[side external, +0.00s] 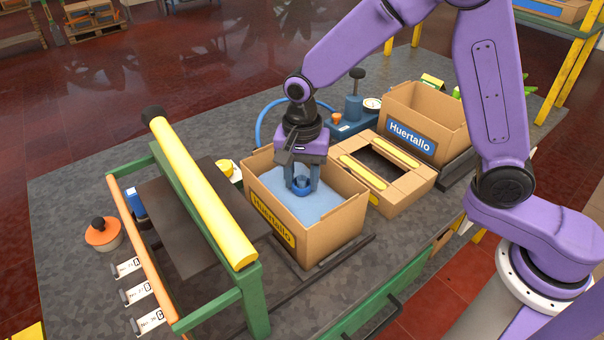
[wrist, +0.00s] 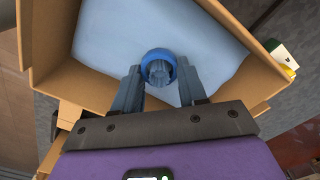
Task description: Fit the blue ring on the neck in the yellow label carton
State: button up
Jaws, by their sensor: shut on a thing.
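The yellow label carton (side external: 268,219) stands open on the grey bench, with a light blue sheet or lining (side external: 324,207) inside. My gripper (side external: 302,186) points down into this carton. Its fingers are shut on the blue ring (wrist: 150,54), which also shows small between them in the side view (side external: 301,181). In the wrist view a ribbed grey-blue neck (wrist: 158,71) shows inside the ring, and the ring appears to be around it. I cannot tell how far down the ring sits. The pale blue lining (wrist: 105,35) lies behind them.
A blue label carton (side external: 411,138) stands behind at right. A low cardboard frame with yellow strips (side external: 386,180) lies between the cartons. A green stand with a yellow roller (side external: 203,193) rises at left. Carton walls surround my gripper closely.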

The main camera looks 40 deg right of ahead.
jog(key=shift+f, duration=0.45)
dwell(0.4)
jog(key=o, duration=1.7)
jog(key=shift+r, duration=1.65)
jog(key=shift+r, duration=4.15)
jog(key=s+d+n, duration=0.2)
jog(key=s+n, duration=0.1)
jog(key=s+d+n, duration=0.2)
jog(key=s+n, duration=0.2)
jog(key=s+d+f+n, duration=0.1)
jog(key=s+d+n, duration=0.1)
jog(key=s+n, duration=0.1)
jog(key=shift+s+n, duration=0.4)
jog(key=shift+s, duration=0.2)
jog(key=s+d+f+n, duration=0.1)
jog(key=s+d+n, duration=0.2)
jog(key=s, duration=0.1)
jog(key=s+d+n, duration=0.3)
jog(key=s+n, duration=0.1)
jog(key=s, duration=0.1)
jog(key=s+d+f+n, duration=0.1)
jog(key=s+d+n, duration=0.2)
jog(key=s+n, duration=0.1)
jog(key=shift+s+f, duration=0.35)
jog(key=shift+s, duration=0.25)
